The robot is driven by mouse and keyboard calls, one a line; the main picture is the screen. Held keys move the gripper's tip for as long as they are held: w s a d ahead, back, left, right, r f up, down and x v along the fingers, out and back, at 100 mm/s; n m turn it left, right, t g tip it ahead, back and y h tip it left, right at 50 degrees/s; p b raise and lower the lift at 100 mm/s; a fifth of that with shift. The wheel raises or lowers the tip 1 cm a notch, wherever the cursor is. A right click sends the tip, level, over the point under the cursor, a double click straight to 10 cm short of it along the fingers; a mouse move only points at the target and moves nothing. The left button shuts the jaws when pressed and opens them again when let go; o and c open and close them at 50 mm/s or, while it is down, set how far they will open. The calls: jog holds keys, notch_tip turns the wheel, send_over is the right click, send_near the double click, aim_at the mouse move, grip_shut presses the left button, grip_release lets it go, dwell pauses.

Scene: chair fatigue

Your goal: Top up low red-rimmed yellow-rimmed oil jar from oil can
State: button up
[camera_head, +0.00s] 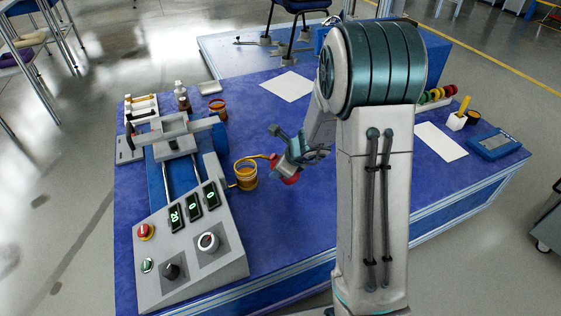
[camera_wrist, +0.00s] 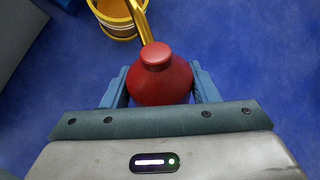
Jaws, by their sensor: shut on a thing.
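My gripper (camera_head: 292,163) is shut on a red oil can (camera_head: 287,178), which is tilted with its yellow spout toward the left. In the wrist view the can (camera_wrist: 160,86) sits between the blue fingers, its red cap facing the camera. The yellow-rimmed jar (camera_head: 245,178) stands on the blue table left of the can and holds amber oil. The spout reaches over this jar; in the wrist view it passes the jar's (camera_wrist: 117,25) right rim and its tip is out of frame. I cannot make out any oil stream. A red-rimmed jar (camera_head: 218,110) stands farther back.
A test machine with a sloped control panel (camera_head: 190,245) fills the table's left side, close to the jar. Small bottles (camera_head: 182,97) stand behind it. White sheets (camera_head: 287,86), a dark-rimmed jar (camera_head: 472,117) and a blue device (camera_head: 494,145) lie farther off. The front middle is clear.

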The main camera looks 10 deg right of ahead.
jog(key=shift+r+p, duration=0.4)
jog(key=shift+p, duration=0.15)
jog(key=shift+r+h+p, duration=0.2)
jog(key=shift+h+p, duration=0.2)
jog(key=shift+p, duration=0.4)
jog(key=shift+r+g+h+p, duration=0.1)
jog(key=shift+g+h+p, duration=0.2)
jog(key=shift+p, duration=0.3)
dwell(0.8)
jog(key=f+b, duration=0.1)
jog(key=b, duration=0.2)
jog(key=shift+f+y, duration=0.2)
jog(key=shift+y, duration=0.2)
jog(key=f+y+b, duration=0.1)
jog(key=b, duration=0.3)
jog(key=f+t+y+b, duration=0.1)
jog(key=b, duration=0.3)
jog(key=f+t+y+b, duration=0.1)
jog(key=b, duration=0.3)
jog(key=shift+w+a+m, duration=0.1)
jog(key=shift+a+m, duration=0.15)
jog(key=shift+m, duration=0.15)
jog(key=shift+r+y, duration=0.1)
jog(key=shift+y, duration=0.2)
jog(key=shift+r, duration=0.2)
